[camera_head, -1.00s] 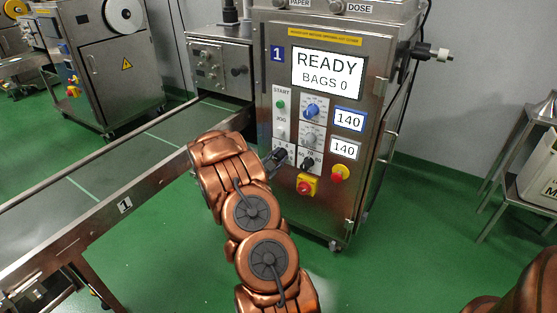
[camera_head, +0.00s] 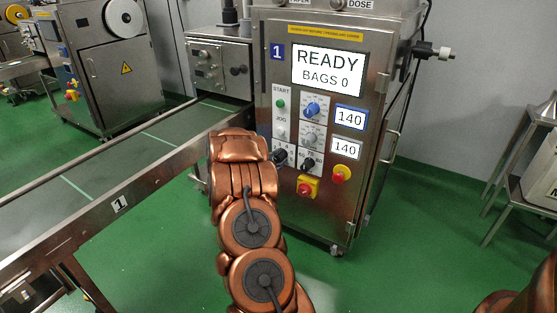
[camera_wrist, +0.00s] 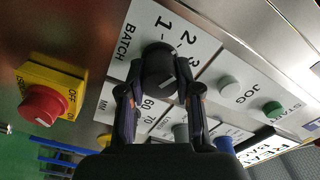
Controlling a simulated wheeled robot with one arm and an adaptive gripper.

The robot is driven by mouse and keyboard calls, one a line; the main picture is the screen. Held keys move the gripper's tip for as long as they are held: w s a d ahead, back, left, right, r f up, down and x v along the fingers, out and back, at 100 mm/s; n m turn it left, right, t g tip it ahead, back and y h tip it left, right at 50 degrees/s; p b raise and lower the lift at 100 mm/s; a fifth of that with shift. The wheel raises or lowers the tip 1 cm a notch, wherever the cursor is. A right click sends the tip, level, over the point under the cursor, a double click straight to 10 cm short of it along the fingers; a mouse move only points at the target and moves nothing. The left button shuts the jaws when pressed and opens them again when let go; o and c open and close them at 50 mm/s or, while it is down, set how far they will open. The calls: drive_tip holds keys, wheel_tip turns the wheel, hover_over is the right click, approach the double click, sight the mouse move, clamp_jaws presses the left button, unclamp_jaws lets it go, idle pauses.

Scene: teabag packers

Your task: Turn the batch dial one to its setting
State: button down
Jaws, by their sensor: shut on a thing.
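The batch dial (camera_wrist: 157,64) is a round black knob on a white plate marked BATCH with the numbers 1, 2 and 3. It also shows in the head view (camera_head: 280,157) on the steel machine, below the JOG button. My gripper (camera_wrist: 162,88) has one finger on each side of the knob and is shut on it. A pale mark shows on the knob, but I cannot tell which number it points to. In the head view my copper arm reaches the panel from the left and hides most of the gripper.
The grey JOG button (camera_wrist: 229,86) and green START button (camera_wrist: 272,109) lie on the other side. The screen (camera_head: 327,70) reads READY, BAGS 0. A conveyor (camera_head: 125,203) runs left of my arm.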

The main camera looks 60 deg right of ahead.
drive_tip(key=shift+s+f, duration=0.1)
drive_tip(key=c, duration=0.8)
unclamp_jaws()
drive_tip(key=a, duration=1.2)
drive_tip(key=shift+s, duration=0.2)
